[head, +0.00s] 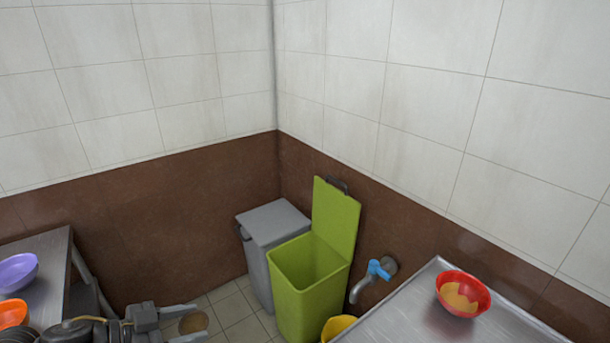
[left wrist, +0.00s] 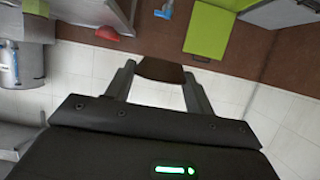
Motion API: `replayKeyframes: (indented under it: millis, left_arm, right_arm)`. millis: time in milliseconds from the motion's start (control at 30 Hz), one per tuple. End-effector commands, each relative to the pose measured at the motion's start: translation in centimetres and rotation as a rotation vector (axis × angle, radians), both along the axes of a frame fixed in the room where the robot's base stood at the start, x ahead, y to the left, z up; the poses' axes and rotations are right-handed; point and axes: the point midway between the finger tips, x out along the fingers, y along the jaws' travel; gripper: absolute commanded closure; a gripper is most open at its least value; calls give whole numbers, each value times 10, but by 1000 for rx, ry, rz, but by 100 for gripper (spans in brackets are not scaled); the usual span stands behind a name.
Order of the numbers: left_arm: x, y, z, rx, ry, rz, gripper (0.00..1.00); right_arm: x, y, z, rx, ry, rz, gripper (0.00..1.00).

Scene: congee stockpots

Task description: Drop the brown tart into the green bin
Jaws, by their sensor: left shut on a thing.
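The brown tart (head: 193,323) is round and flat and sits between the fingertips of my left gripper (head: 190,324), low in the head view. In the left wrist view the tart (left wrist: 161,70) spans the gap between the two fingers of my left gripper (left wrist: 160,80), which is shut on it. The green bin (head: 308,300) stands on the floor to the right of the gripper, apart from it, with its lid (head: 336,215) up and its mouth open. My right gripper is not in view.
A grey bin (head: 272,225) with its lid closed stands beside the green bin. A blue-handled tap (head: 378,269) and a yellow container (head: 338,326) are at its right. A metal counter (head: 400,320) holds a red bowl (head: 462,293). A left table (head: 52,262) holds a purple bowl (head: 18,272).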

Motion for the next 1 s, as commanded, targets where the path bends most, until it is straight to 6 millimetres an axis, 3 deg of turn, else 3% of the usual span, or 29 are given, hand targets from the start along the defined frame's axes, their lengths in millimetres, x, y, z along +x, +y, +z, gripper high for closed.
replayKeyframes:
  millis: [300,1000]
  left_arm:
    - [15,-12,23,0,-1,-4,69]
    - [15,-12,24,0,2,-3,69]
  right_arm:
    - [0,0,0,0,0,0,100]
    - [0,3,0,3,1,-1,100]
